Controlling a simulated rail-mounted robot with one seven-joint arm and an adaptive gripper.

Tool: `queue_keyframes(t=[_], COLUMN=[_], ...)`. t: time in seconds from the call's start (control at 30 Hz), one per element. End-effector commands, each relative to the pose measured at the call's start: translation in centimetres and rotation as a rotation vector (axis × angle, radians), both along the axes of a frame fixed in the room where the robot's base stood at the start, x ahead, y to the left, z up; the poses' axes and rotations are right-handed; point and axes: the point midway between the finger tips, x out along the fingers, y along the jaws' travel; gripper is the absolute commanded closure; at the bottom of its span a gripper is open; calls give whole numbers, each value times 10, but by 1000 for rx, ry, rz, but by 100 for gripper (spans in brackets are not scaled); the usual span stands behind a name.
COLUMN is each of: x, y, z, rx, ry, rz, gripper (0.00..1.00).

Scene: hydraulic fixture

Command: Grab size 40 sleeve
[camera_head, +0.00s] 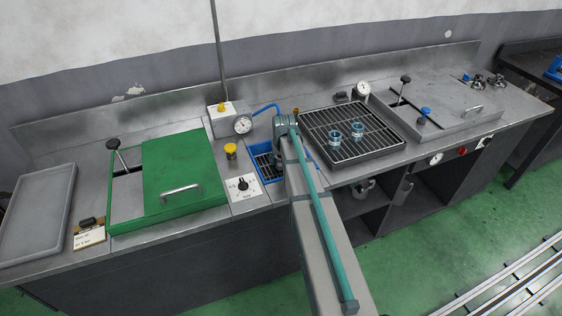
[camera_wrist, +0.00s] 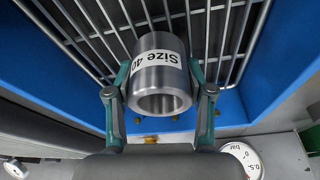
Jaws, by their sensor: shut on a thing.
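The size 40 sleeve (camera_wrist: 160,77) is a bare metal cylinder with a white label reading "Size 40". In the wrist view it sits between the two fingers of my gripper (camera_wrist: 160,108), which is shut on it. It is over the metal grate of the blue basin (camera_wrist: 283,75); I cannot tell whether it touches the grate. In the head view my arm hides the sleeve and the fingers, and the blue basin (camera_head: 263,165) shows just left of the arm.
A black grid tray (camera_head: 377,143) holds two blue-teal sleeves (camera_head: 335,140) right of my arm. A green-lidded unit (camera_head: 180,168) stands left, with a grey tray (camera_head: 38,213) beyond it. A pressure gauge (camera_head: 242,124) and a yellow knob (camera_head: 230,149) stand beside the basin.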

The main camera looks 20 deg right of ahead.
Motion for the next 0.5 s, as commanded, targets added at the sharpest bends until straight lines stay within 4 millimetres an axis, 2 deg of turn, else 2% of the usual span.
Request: queue_keyframes(t=[0.03,0.1,0.13,0.5], x=[0,0,0,0], y=[0,0,0,0], z=[0,0,0,2], rx=[0,0,0,0], ry=[0,0,0,-1], rz=[0,0,0,0], gripper=[86,98,100,100])
